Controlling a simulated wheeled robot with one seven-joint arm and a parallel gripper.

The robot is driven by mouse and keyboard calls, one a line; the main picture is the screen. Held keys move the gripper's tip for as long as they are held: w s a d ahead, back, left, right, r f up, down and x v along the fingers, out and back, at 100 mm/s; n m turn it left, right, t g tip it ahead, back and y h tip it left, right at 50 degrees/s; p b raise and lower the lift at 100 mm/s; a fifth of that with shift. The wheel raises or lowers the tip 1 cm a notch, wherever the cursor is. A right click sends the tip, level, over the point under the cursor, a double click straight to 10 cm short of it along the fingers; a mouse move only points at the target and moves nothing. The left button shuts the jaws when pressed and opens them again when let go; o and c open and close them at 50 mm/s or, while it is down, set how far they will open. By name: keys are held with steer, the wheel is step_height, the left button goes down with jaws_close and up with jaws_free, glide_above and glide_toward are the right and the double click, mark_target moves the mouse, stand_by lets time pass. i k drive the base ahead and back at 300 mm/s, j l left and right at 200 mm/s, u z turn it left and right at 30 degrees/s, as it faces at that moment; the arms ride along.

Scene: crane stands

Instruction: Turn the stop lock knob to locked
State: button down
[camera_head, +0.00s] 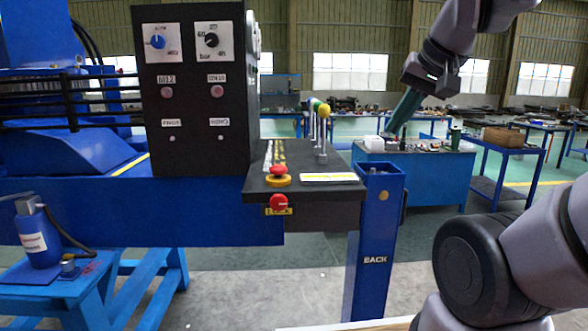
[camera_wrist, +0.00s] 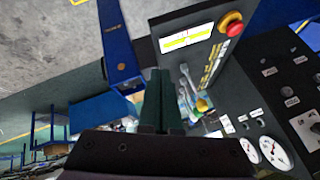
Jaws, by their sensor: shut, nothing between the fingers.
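A red knob (camera_head: 278,203) sits on the front edge of the dark console shelf (camera_head: 335,190), over a yellow label whose text is too small to read surely. Above it, on the shelf top, is a red mushroom button on a yellow base (camera_head: 278,180); it also shows at the upper right of the wrist view (camera_wrist: 232,26). I cannot tell which way the red knob is turned. My gripper (camera_head: 391,131) is raised to the right of the console, apart from both. Its dark green fingers (camera_wrist: 160,72) are shut and empty in the wrist view.
Levers with coloured balls (camera_head: 321,112) stand on the shelf behind the button. A dark panel (camera_head: 197,90) with dials and buttons rises at left. A blue post (camera_head: 376,230) marked BACK stands at the shelf's right. Open floor lies in front.

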mark_target(278, 201)
steer(key=k+j+u, duration=0.3)
steer(key=k+j, duration=0.2)
steer(key=j, duration=0.2)
steer(key=k+j+u, duration=0.15)
steer(key=j, duration=0.25)
steer(key=k, duration=0.1)
